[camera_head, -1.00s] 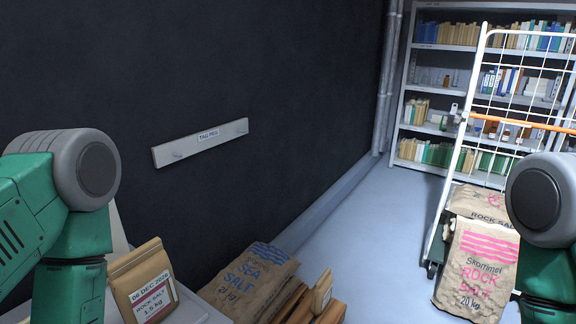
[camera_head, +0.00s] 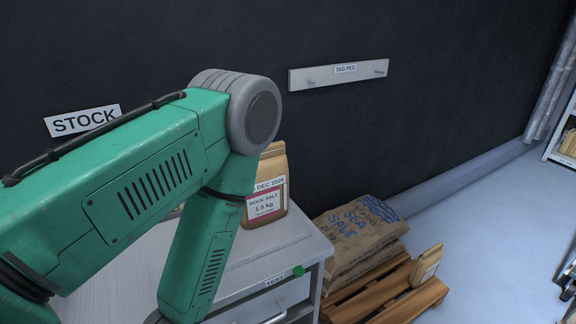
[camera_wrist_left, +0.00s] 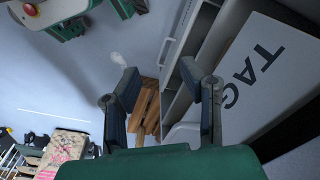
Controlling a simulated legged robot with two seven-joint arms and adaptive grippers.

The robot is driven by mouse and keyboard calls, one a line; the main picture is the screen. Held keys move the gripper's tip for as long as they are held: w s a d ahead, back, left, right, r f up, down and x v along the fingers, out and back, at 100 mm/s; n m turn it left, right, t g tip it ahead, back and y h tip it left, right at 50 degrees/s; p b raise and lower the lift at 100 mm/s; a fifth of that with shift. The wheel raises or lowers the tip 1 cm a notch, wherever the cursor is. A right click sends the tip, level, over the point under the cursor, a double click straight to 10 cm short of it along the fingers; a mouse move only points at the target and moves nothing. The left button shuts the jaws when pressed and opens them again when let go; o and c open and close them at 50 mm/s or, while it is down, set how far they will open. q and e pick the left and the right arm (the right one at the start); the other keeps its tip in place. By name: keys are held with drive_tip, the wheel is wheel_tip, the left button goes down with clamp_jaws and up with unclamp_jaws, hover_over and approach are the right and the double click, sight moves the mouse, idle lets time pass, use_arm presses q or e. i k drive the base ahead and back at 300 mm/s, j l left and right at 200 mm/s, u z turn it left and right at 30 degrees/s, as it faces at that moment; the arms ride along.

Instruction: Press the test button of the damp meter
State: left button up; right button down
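I cannot make out the damp meter or its test button in either view. My right gripper is in neither view.
The dark wall carries a "STOCK" sign (camera_head: 82,121) and a tag peg rail (camera_head: 338,75).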

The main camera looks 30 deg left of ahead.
sight(299, 271)
drive_tip(key=u, duration=1.1)
drive_tip(key=k+u, duration=0.4)
drive_tip(key=k, duration=0.15)
drive_tip(key=k+j+u, duration=0.2)
drive_tip(key=k+u, duration=0.25)
drive_tip(key=k, duration=0.1)
